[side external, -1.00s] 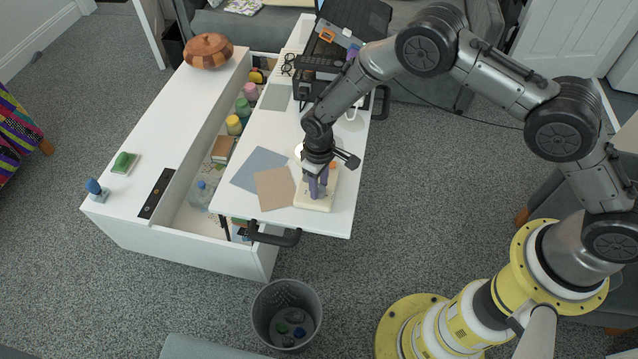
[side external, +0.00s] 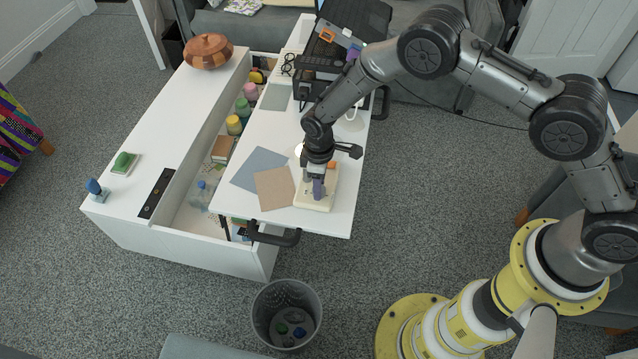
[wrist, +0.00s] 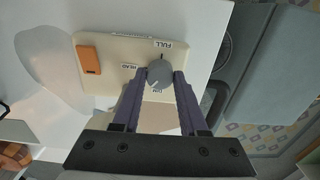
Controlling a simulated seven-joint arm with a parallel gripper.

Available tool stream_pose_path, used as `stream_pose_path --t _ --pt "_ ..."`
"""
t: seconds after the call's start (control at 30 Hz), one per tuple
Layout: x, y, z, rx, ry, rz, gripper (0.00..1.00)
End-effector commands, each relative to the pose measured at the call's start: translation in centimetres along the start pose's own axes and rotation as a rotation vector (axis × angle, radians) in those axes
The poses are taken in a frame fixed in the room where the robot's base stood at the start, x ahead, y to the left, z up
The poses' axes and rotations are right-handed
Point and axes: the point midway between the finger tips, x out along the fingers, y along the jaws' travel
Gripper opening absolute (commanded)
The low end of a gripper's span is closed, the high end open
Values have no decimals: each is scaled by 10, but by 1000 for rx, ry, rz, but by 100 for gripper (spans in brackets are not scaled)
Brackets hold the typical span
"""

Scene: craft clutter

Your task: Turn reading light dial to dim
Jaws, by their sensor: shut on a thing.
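The reading light's cream control panel (side external: 326,203) lies on the raised white tabletop; it also shows in the wrist view (wrist: 112,50). Its round grey dial (wrist: 159,71) has printed labels around it: FULL (wrist: 171,44) at the upper right, DIM (wrist: 155,90) below, and a third label at the left. A small dark mark on the dial's top edge appears to face FULL. My gripper (wrist: 162,78) is shut on the dial, with a purple finger on either side. In the side view my gripper (side external: 317,194) points down onto the panel and hides the dial.
An orange block (wrist: 89,60) sits at the panel's other end. Blue-grey (side external: 259,170) and tan (side external: 274,188) sheets lie left of the panel. The open compartment (side external: 190,218) holds bottles and jars. A black handle (side external: 275,238) juts from the tabletop's front edge.

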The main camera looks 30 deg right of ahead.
Motion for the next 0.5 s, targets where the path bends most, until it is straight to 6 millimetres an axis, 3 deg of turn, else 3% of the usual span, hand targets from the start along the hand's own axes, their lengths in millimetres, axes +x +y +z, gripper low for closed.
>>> stream_pose_path --t 0.17,0.2,0.33,0.5 --pt "-2 1 -2 1 6 3 0" --pt "-2 1 -2 1 6 3 48" --pt "-2 1 -2 1 5 2 71" --pt "-1 1 -1 1 4 2 73"
